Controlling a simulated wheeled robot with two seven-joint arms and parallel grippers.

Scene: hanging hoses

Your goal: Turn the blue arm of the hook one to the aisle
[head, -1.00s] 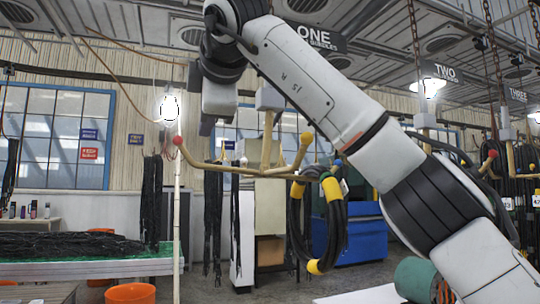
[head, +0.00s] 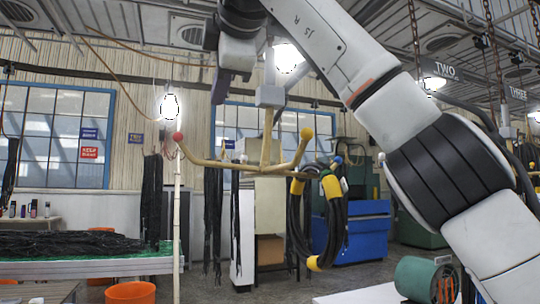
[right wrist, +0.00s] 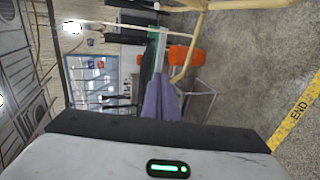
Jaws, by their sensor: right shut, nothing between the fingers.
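The hook one (head: 266,158) hangs from the ceiling in the middle of the head view, with several tan arms spreading from a central post. One arm ends in a red ball (head: 177,136) at left, one in a yellow ball (head: 306,133) at right. A blue ball (head: 338,160) shows farther right, above a coil of black hose with yellow bands (head: 294,230) that hangs there. My right gripper (head: 220,90) is shut and empty, above and left of the post, apart from the hook. Its purple fingers show together in the right wrist view (right wrist: 160,98). My left gripper is out of view.
A white pole (head: 177,225) stands below the red ball. Black hoses (head: 152,200) hang at left behind it. A yellow floor stripe marked END (right wrist: 298,112) lies on open floor.

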